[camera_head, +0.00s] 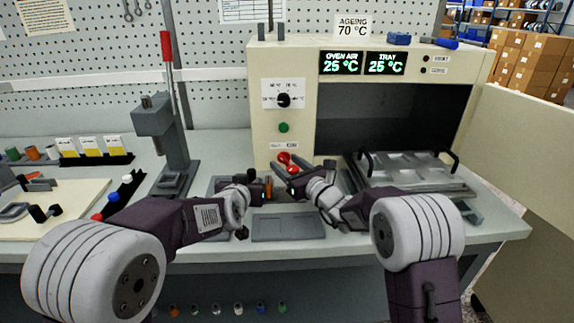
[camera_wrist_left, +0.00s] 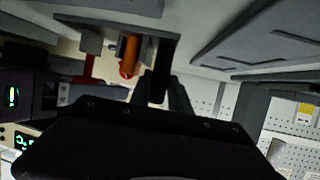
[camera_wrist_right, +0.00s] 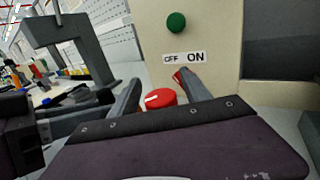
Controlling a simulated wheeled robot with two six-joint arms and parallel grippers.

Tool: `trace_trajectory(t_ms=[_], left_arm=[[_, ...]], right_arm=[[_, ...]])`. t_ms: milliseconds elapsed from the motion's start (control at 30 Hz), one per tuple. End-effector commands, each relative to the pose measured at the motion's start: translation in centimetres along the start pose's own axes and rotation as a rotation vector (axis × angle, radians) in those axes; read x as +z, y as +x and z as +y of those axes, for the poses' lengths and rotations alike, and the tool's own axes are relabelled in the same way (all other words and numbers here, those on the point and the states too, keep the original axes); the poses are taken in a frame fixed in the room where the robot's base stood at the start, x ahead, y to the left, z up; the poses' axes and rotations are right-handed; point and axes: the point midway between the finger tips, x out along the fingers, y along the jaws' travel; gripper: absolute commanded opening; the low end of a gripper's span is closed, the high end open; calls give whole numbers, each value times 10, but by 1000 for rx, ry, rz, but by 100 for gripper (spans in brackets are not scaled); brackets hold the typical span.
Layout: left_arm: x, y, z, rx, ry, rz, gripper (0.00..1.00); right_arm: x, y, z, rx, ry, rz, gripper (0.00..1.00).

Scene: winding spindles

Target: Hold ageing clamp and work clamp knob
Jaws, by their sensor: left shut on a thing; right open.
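The ageing clamp (camera_wrist_left: 90,40) shows in the left wrist view as a grey frame with an orange cylinder (camera_wrist_left: 129,52) at its middle. My left gripper (camera_head: 262,189) is shut on the clamp, low in front of the oven; its grip is partly hidden by dark fingers. The red clamp knob (camera_wrist_right: 160,98) has a white mark and shows in the right wrist view between the spread fingers. My right gripper (camera_head: 284,174) is open above and around the knob; I cannot tell whether a finger touches it.
The cream oven (camera_head: 283,60) stands behind, with a green button (camera_head: 284,127) and a red part below its OFF/ON label. A wire-handled tray (camera_head: 410,172) is at the right. A grey press (camera_head: 163,130) stands left. A flat grey plate (camera_head: 288,228) lies in front.

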Motion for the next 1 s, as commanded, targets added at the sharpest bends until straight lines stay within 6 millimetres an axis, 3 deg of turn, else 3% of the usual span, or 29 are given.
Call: trace_trajectory(t_ms=[267, 467, 1000], left_arm=[[0, 0, 0, 0, 0, 1, 0], [0, 0, 0, 0, 0, 1, 0], [0, 0, 0, 0, 0, 0, 0]], right_arm=[[0, 2, 0, 0, 0, 0, 55], [0, 2, 0, 0, 0, 0, 0], [1, 2, -4, -136, -1, -2, 0]])
